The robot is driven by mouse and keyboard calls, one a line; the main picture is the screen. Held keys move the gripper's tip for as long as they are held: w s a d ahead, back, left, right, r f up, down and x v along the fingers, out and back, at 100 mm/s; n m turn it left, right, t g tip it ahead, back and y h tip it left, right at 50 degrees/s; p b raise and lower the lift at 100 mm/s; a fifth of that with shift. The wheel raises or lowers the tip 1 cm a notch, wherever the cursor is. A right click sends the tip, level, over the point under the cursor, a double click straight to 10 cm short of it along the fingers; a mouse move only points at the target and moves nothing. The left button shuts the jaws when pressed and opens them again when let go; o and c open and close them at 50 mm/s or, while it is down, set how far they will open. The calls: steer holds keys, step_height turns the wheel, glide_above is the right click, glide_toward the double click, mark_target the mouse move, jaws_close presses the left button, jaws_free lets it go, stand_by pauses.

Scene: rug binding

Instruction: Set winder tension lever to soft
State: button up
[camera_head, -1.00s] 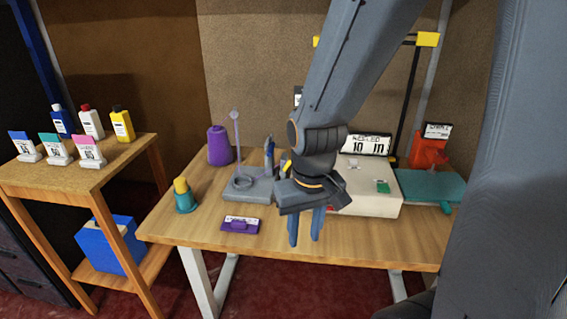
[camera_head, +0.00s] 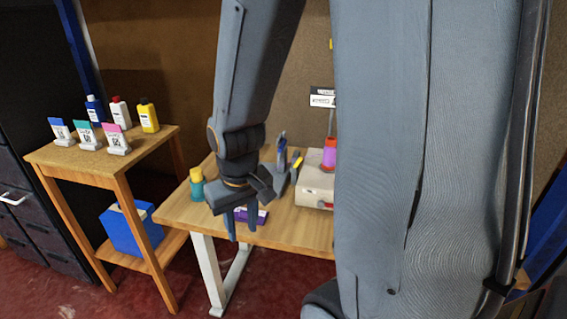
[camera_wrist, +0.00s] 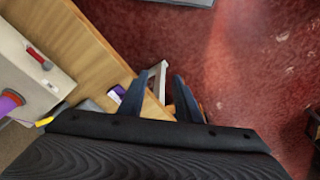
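In the wrist view the cream box (camera_wrist: 22,68) is at the left edge, with a small red lever (camera_wrist: 37,55) beside a white label. I cannot read the lever's setting. My gripper (camera_head: 241,222) hangs fingers-down at the table's front edge, left of the box and apart from it. In the wrist view its fingers (camera_wrist: 158,84) are spread with nothing between them.
A side table (camera_head: 68,158) holds bottles and tagged stands, with a blue box (camera_head: 128,228) below. My grey body hides the table's right part.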

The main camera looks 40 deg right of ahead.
steer(key=w+d+f+m+t+h, duration=0.15)
steer(key=w+d+t, duration=0.25)
steer(key=w+d, duration=0.85)
steer(key=m+t+p, duration=0.2)
steer(key=m+t, duration=0.1)
steer(key=t, duration=0.2)
glide_toward(301, 160)
steer(key=shift+n, duration=0.25)
steer(key=a+f, duration=0.1)
steer(key=a, duration=0.2)
steer(key=w+a+f, duration=0.1)
steer(key=shift+w+a+f, duration=0.1)
steer(key=shift+a+f, duration=0.05)
steer(key=shift+f, duration=0.2)
steer(key=d+t, duration=0.1)
steer(key=s+d+t, duration=0.1)
steer(key=d, duration=0.1)
steer(key=s+d+m+t+y, duration=0.1)
steer(key=d, duration=0.1)
steer(key=shift+d+r, duration=0.1)
steer(key=shift+p+x, duration=1.15)
steer(key=shift+x, duration=2.6)
steer(key=shift+d, duration=0.1)
steer(key=shift+c, duration=0.4)
jaws_close()
